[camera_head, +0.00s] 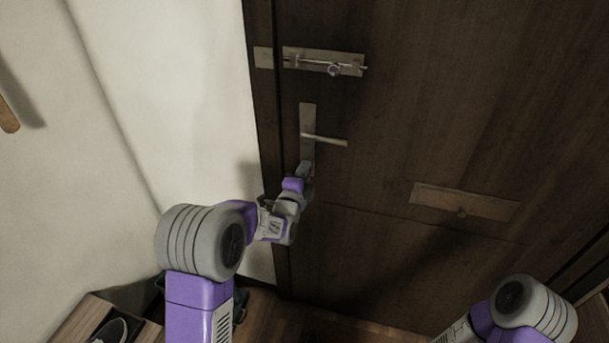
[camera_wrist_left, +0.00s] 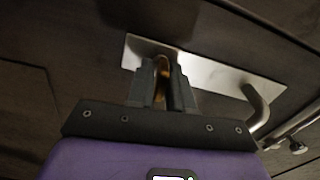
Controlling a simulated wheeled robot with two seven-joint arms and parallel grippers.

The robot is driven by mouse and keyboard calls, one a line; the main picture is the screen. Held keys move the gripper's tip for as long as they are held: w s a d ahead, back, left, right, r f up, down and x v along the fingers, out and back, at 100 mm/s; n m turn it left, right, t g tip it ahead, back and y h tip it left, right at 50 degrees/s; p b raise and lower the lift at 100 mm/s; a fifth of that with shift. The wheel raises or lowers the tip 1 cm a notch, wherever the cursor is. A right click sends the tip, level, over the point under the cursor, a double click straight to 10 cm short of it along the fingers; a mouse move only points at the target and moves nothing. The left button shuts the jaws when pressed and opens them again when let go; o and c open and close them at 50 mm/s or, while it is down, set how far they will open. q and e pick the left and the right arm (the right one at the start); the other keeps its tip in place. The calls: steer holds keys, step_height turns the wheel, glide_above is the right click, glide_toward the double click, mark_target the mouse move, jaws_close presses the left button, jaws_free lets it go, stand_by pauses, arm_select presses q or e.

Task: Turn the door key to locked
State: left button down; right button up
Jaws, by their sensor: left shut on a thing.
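The dark wooden door (camera_head: 430,110) fills most of the head view. Its metal lock plate (camera_head: 308,118) carries a lever handle (camera_head: 325,140). My left gripper (camera_head: 305,170) is at the lower end of this plate, below the handle. In the left wrist view, my left gripper (camera_wrist_left: 162,85) is shut on the brass-coloured key (camera_wrist_left: 162,70), which stands between the two fingers in front of the plate (camera_wrist_left: 215,75). The fingers hide most of the key, and I cannot tell its turn angle. Of my right arm only a part shows at the lower right; its gripper is out of view.
A sliding bolt (camera_head: 325,62) sits above the handle. A letter slot plate (camera_head: 462,202) is at the right. The curved lever handle (camera_wrist_left: 262,108) is close beside my left gripper in the wrist view. A pale wall (camera_head: 170,100) is at the left, with a wooden shoe rack (camera_head: 80,318) below.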

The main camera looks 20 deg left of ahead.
arm_select(q)
steer(key=shift+m, duration=0.6)
steer(key=c, duration=1.2)
jaws_free()
steer(key=s, duration=0.7)
steer(key=shift+s+a+p, duration=0.15)
steer(key=shift+s+p, duration=0.15)
steer(key=shift+p, duration=0.15)
